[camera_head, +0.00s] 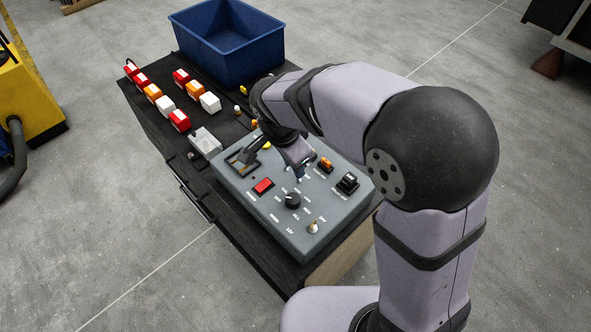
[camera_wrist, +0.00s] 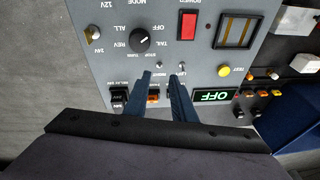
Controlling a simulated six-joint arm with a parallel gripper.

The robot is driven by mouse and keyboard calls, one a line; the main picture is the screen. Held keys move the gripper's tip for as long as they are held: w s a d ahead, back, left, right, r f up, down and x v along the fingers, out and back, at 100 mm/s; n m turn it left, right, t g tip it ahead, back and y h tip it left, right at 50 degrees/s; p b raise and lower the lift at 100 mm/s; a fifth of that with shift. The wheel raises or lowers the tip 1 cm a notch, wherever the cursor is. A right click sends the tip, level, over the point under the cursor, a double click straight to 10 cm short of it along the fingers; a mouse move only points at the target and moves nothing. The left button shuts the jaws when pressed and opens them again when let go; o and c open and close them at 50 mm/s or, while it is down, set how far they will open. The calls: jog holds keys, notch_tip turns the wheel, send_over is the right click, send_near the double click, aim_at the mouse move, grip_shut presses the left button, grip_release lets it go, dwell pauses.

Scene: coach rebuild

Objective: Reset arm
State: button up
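My gripper (camera_head: 298,167) is low over the grey control box (camera_head: 262,212), near its middle. In the wrist view the two dark blue fingers of my gripper (camera_wrist: 164,74) are apart, with nothing held between them. Bare panel and the small "LEFT" and "RIGHT" toggle area (camera_wrist: 182,66) show near the fingertips. I cannot tell whether the tips touch the panel. The box has a red power switch (camera_wrist: 187,25), a black mode knob (camera_wrist: 140,40), a yellow test button (camera_wrist: 224,71) and a green "OFF" display (camera_wrist: 211,96). My arm hides part of the box in the head view.
A blue bin (camera_head: 226,42) stands at the back of the dark bench (camera_head: 150,118). Several red, orange and white lamp blocks (camera_head: 167,104) lie left of the bin. A grey-white block (camera_head: 205,143) sits beside the box.

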jog(key=shift+s+r, duration=0.15)
jog(key=shift+r, duration=0.35)
jog(key=s+d+n, duration=0.1)
jog(key=s+d, duration=0.1)
jog(key=d, duration=0.1)
jog(key=s+d+f+n+g, duration=0.1)
jog(key=s+d+n, duration=0.1)
jog(key=d, duration=0.2)
jog(key=s+d+f+n, duration=0.1)
jog(key=s+d+n, duration=0.1)
jog(key=d, duration=0.1)
jog(key=shift+d+f+g, duration=0.15)
jog(key=shift+f+g, duration=0.05)
jog(key=shift+g, duration=0.1)
jog(key=s+d+f+n+g+y, duration=0.1)
jog(key=s+d+f+n, duration=0.2)
jog(key=s, duration=0.6)
jog(key=shift+d+n, duration=1.3)
jog(key=shift+d, duration=0.2)
jog(key=shift+w, duration=0.1)
